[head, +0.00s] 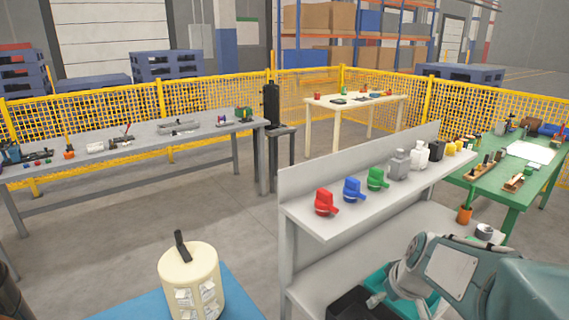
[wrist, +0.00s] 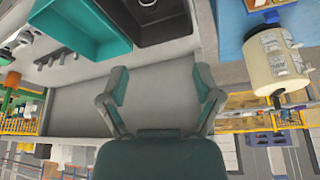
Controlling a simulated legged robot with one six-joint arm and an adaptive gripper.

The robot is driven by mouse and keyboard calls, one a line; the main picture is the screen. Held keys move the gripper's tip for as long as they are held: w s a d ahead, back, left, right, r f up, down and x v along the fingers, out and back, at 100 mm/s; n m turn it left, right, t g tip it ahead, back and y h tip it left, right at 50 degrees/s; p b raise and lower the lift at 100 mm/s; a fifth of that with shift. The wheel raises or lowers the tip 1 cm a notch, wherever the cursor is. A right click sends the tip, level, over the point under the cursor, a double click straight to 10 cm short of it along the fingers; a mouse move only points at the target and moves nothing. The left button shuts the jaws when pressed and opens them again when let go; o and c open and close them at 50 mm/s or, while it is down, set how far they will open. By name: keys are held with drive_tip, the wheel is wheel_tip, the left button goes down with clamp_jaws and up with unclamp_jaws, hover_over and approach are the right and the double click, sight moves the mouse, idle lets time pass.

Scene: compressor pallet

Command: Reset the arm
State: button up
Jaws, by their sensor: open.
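My gripper (wrist: 160,84) shows in the wrist view with its two grey and teal fingers spread wide. Nothing is between the fingers; the grey shelf surface (wrist: 75,105) shows behind them. In the head view my arm (head: 455,275) reaches in from the lower right, over the lower level of the grey two-level shelf (head: 288,265). A teal bin (wrist: 125,45) and a black bin (wrist: 200,35) lie beyond the fingers at the top of the wrist view. The fingers look apart from both bins. In the head view, my arm partly hides the bins.
A cream tank (head: 188,275) with a black handle stands on a blue surface (head: 240,290). Red, blue and green parts (head: 352,190) line the upper shelf. A green table (head: 490,190) stands right, a grey workbench (head: 90,165) left. Yellow mesh fence (head: 210,105) runs behind; open floor lies between.

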drive_tip(key=s+a+r+m, duration=0.1)
drive_tip(key=s+a+r, duration=0.1)
drive_tip(key=s, duration=0.3)
drive_tip(key=s+a+r+m, duration=0.1)
drive_tip(key=s+a+r, duration=0.1)
drive_tip(key=s, duration=0.4)
drive_tip(key=s+a+r+t+h, duration=0.1)
drive_tip(key=s+a+r, duration=0.2)
drive_tip(key=s+a, duration=0.1)
drive_tip(key=shift+s+m, duration=0.4)
drive_tip(key=shift+s, duration=0.25)
